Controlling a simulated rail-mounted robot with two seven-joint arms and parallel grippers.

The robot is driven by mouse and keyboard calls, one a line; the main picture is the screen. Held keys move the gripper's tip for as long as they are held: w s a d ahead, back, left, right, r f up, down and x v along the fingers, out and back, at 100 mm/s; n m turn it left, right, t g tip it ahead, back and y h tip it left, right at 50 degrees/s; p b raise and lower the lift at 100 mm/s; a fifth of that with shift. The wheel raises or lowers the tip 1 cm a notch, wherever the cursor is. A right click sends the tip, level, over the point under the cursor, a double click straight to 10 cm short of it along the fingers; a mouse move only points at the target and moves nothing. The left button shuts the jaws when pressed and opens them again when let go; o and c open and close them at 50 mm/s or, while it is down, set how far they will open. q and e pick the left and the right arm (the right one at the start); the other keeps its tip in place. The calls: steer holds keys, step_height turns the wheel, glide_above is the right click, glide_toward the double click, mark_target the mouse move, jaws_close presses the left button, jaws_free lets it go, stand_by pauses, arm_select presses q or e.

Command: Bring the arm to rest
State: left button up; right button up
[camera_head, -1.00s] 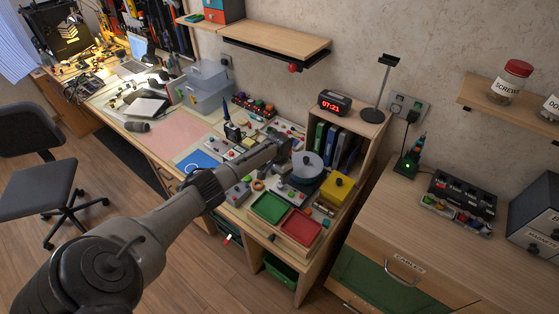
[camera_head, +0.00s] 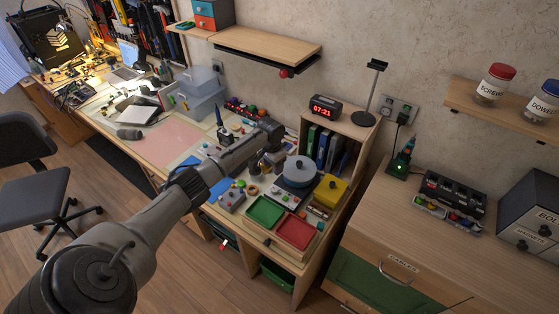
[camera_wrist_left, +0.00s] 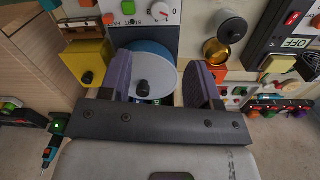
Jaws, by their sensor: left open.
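My left arm reaches in from the lower left of the head view. Its gripper (camera_head: 270,161) hangs over the bench of panels, just left of a round grey drum with a dark knob (camera_head: 300,169). In the left wrist view the two purple-grey fingers (camera_wrist_left: 160,72) stand apart. The round drum (camera_wrist_left: 152,64) shows between and beyond them, and I see nothing gripped. Whether the fingers touch anything below is unclear. My right gripper is not in view.
Near the gripper are a yellow box (camera_head: 331,190), a green tray (camera_head: 265,214) and a red tray (camera_head: 294,231). Floor at the lower left is mostly free.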

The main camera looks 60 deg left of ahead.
arm_select(q)
steer(key=shift+a, duration=0.1)
stand_by(0.3)
steer(key=w+d+r+m+t+y, duration=0.2)
steer(key=w+d+r+t+y, duration=0.3)
steer(key=r, duration=0.8)
steer(key=s+d+r+m+t, duration=0.2)
steer(key=d+m+t, duration=0.1)
steer(key=d, duration=1.3)
steer(key=s+d+f+t+h, duration=0.1)
steer(key=s+d+f+h, duration=0.25)
steer(key=s+d, duration=0.8)
steer(key=s+d+f+n+g+h, duration=0.1)
steer(key=s+d+f+g, duration=0.2)
steer(key=s+f, duration=0.55)
steer(key=s+d+f+g, duration=0.2)
steer(key=s+f, duration=0.3)
steer(key=s, duration=0.7)
step_height(320, 180, up, 23)
steer(key=p, duration=2.3)
